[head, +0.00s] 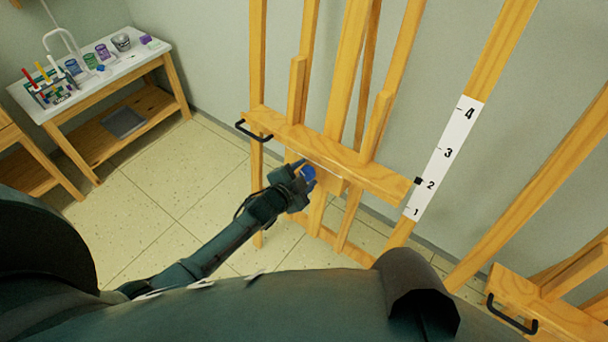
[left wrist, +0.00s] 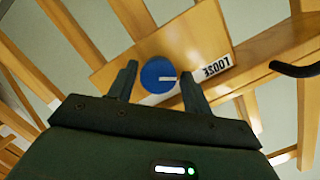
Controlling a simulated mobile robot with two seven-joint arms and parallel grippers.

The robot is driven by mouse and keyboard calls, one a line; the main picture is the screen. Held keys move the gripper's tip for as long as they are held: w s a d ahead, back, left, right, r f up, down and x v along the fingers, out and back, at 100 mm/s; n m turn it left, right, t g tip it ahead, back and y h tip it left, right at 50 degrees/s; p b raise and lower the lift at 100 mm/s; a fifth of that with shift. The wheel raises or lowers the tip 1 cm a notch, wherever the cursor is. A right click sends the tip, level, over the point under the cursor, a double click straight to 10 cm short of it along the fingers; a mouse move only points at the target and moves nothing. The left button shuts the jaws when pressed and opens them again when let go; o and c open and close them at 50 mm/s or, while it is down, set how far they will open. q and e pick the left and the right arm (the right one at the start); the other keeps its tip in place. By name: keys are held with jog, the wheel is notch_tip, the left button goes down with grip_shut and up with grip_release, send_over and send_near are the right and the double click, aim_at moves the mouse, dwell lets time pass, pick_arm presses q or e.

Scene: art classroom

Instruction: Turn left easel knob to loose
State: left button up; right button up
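The blue round easel knob (head: 308,172) is on the front of the wooden easel's cross ledge (head: 330,152). My left gripper (head: 299,182) is at the knob. Its fingers (left wrist: 160,84) are apart, one on each side of the knob, with a small gap visible on both sides. My right gripper is out of view.
A black handle (head: 253,131) sticks out at the ledge's left end. A black pointer (head: 418,181) is near 2 on a numbered white scale (head: 443,158). Another easel with a handle (head: 511,314) stands at lower right. A supply table (head: 125,62) is at upper left; floor between is clear.

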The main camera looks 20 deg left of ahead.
pick_arm(q)
jog(key=shift+o, duration=0.9)
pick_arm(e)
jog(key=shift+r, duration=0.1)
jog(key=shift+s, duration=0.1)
pick_arm(q)
jog(key=shift+s, duration=0.2)
jog(key=p+v, duration=0.1)
jog(key=v, duration=1.1)
jog(key=shift+s+r, duration=0.25)
jog(key=shift+s, duration=0.1)
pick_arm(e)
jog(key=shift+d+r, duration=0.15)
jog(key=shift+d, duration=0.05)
pick_arm(q)
jog(key=shift+a, duration=0.15)
